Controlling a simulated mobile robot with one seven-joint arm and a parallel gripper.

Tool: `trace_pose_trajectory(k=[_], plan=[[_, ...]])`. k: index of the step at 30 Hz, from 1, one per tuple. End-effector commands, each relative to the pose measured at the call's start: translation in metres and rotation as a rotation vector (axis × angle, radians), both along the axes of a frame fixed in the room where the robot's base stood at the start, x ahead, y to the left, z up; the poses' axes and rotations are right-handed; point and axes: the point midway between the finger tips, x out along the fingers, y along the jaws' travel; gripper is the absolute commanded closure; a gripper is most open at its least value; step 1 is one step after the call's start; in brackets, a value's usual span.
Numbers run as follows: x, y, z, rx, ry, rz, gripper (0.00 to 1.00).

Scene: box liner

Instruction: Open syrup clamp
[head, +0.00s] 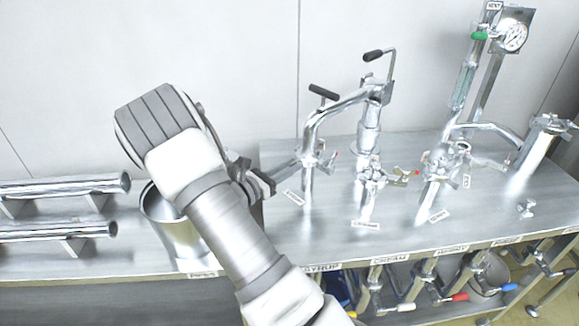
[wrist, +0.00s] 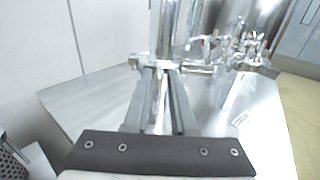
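The leftmost upright steel pipe on the bench carries a clamp (head: 316,157) with a small red-tipped part; the tag (head: 295,198) at its foot is too small to read. In the wrist view the clamp (wrist: 160,65) crosses the pipe straight ahead, and it looks shut around it. My gripper (head: 270,181) comes in from the left, at about clamp height. In the wrist view my two grey fingers (wrist: 161,78) stand apart, with a narrow gap and the pipe seen beyond it. I cannot tell whether they touch the clamp.
More pipes with clamps stand to the right, including one with a red-tipped clamp (head: 402,176). A gauge (head: 514,37) is at the upper right. A steel pot (head: 183,236) and racked tubes (head: 60,230) are left. The front edge bears a SYRUP label (head: 322,267); valves hang below.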

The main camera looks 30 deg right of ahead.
Motion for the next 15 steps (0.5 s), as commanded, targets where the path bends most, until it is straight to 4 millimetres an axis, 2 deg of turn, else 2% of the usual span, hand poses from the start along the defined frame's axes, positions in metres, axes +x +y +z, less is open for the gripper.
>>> trace_pose_trajectory(k=[1,3,4,15], plan=[[0.0001,0.0001,0.0000,0.000,0.000,0.000,0.86],[0.0000,0.0002,0.0001,0.000,0.000,0.000,0.99],[0.0000,0.0002,0.0001,0.000,0.000,0.000,1.00],[-0.0002,0.0004,0.0001,0.000,0.000,0.000,1.00]])
